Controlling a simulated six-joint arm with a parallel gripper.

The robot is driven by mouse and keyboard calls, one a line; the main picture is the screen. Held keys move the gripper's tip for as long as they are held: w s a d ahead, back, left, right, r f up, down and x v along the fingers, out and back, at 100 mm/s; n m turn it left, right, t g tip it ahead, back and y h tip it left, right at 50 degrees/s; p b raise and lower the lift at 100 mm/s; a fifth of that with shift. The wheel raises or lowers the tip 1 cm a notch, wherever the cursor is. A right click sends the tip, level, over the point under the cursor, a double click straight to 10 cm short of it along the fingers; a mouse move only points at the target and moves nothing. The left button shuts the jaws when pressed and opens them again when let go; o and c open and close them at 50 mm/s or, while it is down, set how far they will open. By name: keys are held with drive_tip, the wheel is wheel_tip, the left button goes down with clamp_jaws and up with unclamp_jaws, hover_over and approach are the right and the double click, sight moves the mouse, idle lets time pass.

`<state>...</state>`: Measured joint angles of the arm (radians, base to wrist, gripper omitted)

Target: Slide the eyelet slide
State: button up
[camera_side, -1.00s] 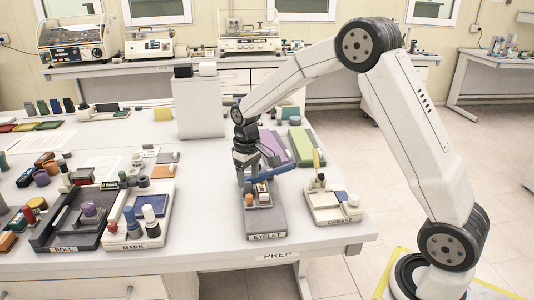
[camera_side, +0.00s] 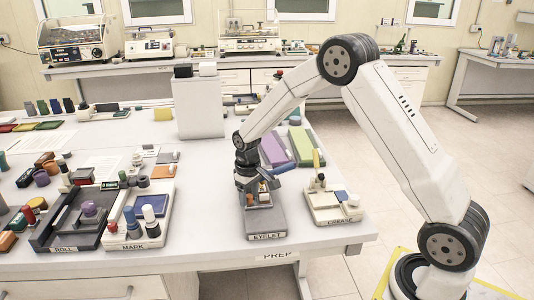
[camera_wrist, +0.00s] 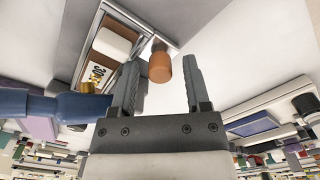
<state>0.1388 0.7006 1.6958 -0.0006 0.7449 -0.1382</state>
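The eyelet station, a grey base (camera_side: 265,222) labelled EYELET, stands near the front of the table in the side view. My gripper (camera_side: 256,192) points down over its rear part. In the wrist view an orange rounded knob (camera_wrist: 160,68) sits between the fingertips of my open gripper (camera_wrist: 161,59), with a gap on each side. The wrist view also shows the station's metal-edged frame (camera_wrist: 118,14) with a white block (camera_wrist: 111,43) and a brown part beside the knob. Whether the knob's height matches the fingertips is hard to tell.
A blue rod-shaped part (camera_wrist: 40,104) with a brass-coloured piece lies left of the fingers in the wrist view. The crease station (camera_side: 335,216) stands close to the right, with a yellow upright piece. The mark station (camera_side: 140,236) is to the left, with bare table between.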

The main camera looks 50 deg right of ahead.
clamp_jaws()
idle(1.2)
